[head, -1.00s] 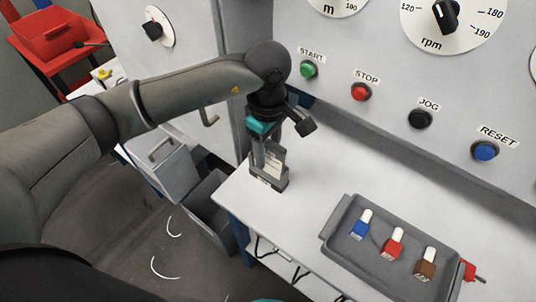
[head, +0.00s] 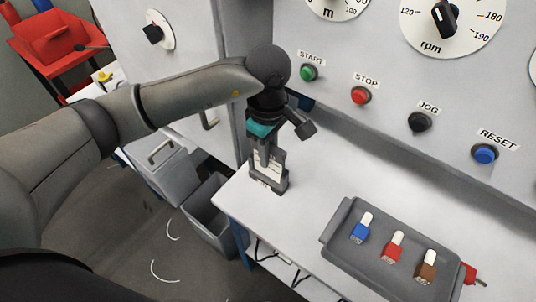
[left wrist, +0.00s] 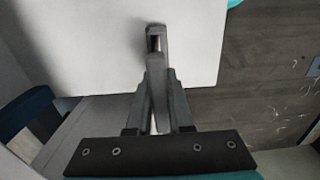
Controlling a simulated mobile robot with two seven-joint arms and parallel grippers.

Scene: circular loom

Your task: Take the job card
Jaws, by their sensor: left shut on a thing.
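The job card (head: 272,167) is a white card standing upright in a small dark grey holder (head: 283,183) near the left end of the white bench top. My left gripper (head: 265,158) reaches down onto the card from above and is shut on it. The fingers hide part of the card. In the left wrist view, my left gripper's fingers (left wrist: 158,85) are together, with the card seen nearly edge-on between them. The holder (left wrist: 155,38) shows just beyond the fingertips. My right gripper is not in view.
A grey tray (head: 331,235) with blue, red and brown bottles lies at the bench's right. Behind the bench is a panel with START, STOP, JOG and RESET buttons (head: 360,96). An open grey bin (head: 205,228) stands below left. The bench between holder and tray is clear.

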